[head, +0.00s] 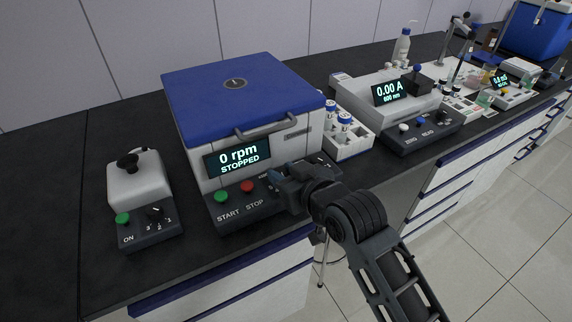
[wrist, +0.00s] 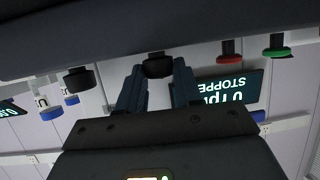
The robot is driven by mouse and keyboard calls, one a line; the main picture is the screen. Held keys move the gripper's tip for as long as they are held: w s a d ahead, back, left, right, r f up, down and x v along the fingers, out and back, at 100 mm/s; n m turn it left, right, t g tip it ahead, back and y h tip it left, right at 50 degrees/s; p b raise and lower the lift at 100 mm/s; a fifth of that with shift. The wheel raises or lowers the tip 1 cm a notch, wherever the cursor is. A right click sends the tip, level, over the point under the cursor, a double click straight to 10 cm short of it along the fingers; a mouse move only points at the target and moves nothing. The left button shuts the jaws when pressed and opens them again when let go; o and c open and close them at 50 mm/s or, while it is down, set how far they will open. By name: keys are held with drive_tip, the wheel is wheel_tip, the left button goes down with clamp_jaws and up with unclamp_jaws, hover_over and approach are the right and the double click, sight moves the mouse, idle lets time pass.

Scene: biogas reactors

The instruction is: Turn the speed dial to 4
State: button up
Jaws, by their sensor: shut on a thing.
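The centrifuge (head: 240,110) is a white box with a blue lid, and its display (head: 238,158) reads 0 rpm STOPPED. My gripper (head: 279,182) is at its front panel, right of the green START button (head: 221,195) and red STOP button (head: 247,186). In the wrist view, which is upside down, a black dial (wrist: 158,65) sits between the fingertips of my gripper (wrist: 158,78), which is shut on it. Its pointer and markings are hidden. A second black dial (wrist: 77,80) shows beside it. A mixer's small dial (head: 155,212) has small digits around it at the left.
The white mixer (head: 140,180) stands left of the centrifuge. A rack of blue-capped bottles (head: 348,138) and a photometer reading 0.00 A (head: 405,110) stand to its right. The bench edge is close below my gripper. Black bench is bare at the front left.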

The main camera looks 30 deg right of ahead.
drive_tip(key=m+h, duration=0.2)
drive_tip(key=h, duration=0.1)
drive_tip(key=shift+a+f+m, duration=0.1)
drive_tip(key=shift+a+m, duration=0.15)
drive_tip(key=shift+m, duration=0.15)
drive_tip(key=shift+w+a+m+g+h+b, duration=0.1)
drive_tip(key=shift+m+g+h+b, duration=0.25)
drive_tip(key=shift+m+h+b, duration=0.65)
drive_tip(key=shift+a+m+g+h+b, duration=0.1)
drive_tip(key=shift+m+g+h+b, duration=0.25)
drive_tip(key=shift+m+h+b, duration=0.65)
drive_tip(key=shift+h, duration=0.3)
drive_tip(key=o, duration=1)
drive_tip(key=shift+o, duration=0.2)
drive_tip(key=v, duration=0.7)
drive_tip(key=shift+s+a+r, duration=0.2)
drive_tip(key=shift+s+r, duration=0.05)
